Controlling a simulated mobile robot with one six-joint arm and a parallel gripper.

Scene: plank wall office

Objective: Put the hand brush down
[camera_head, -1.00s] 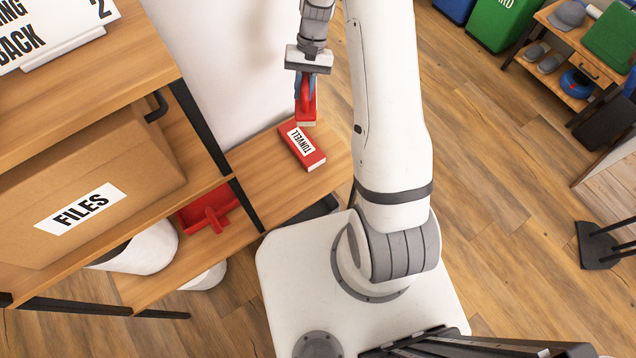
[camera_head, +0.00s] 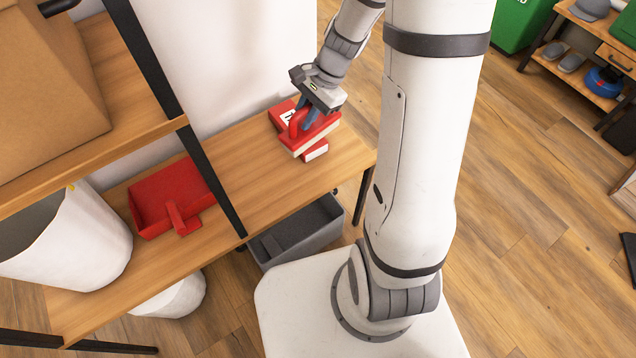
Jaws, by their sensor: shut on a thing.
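The red hand brush (camera_head: 312,138) with pale bristles is in my gripper (camera_head: 308,122), which is shut on it. The brush is at the right part of the wooden shelf (camera_head: 262,180). It covers much of a red box with a white label (camera_head: 284,114) that lies behind and beneath it in the picture. I cannot tell whether the brush touches the box or hangs just above it.
A red dustpan (camera_head: 165,198) lies on the shelf to the left, past a black upright post (camera_head: 215,180). A white bin (camera_head: 85,240) stands left of it. A grey crate (camera_head: 295,235) sits below the shelf. Bare board lies between the post and the box.

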